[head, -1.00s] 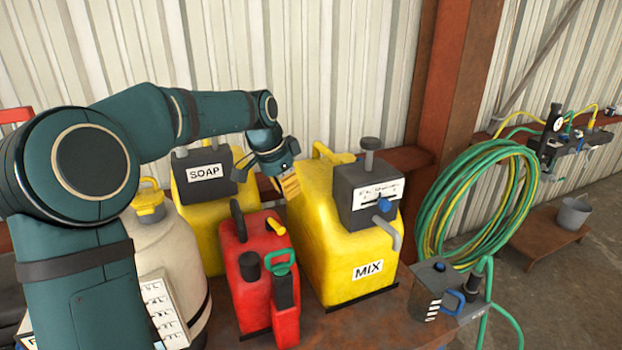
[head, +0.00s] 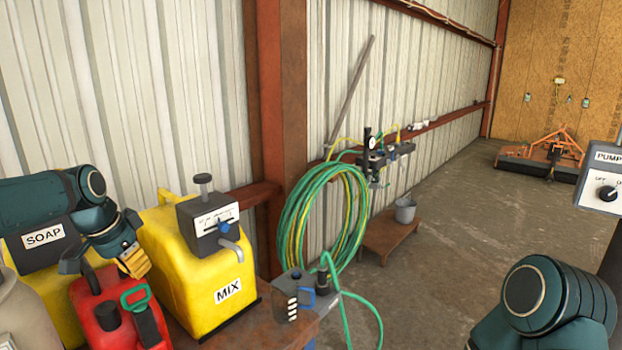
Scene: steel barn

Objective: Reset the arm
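My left arm comes in from the left edge in the head view. Its gripper (head: 134,262) hangs over the red jug (head: 115,315), just left of the yellow MIX tank (head: 190,265). Its yellowish fingertips point down and right; I cannot tell whether they are apart or together, and nothing is clearly seen in them. Part of my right arm shows at the lower right, but its gripper is out of view.
The SOAP container (head: 45,255) stands behind my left arm. Coiled green and yellow hose (head: 318,215) hangs by the rusty post (head: 283,120). A grey bucket (head: 405,210) sits on a low wooden stand (head: 385,240). A PUMP switch box (head: 602,185) is at the right edge. Open floor lies mid-right.

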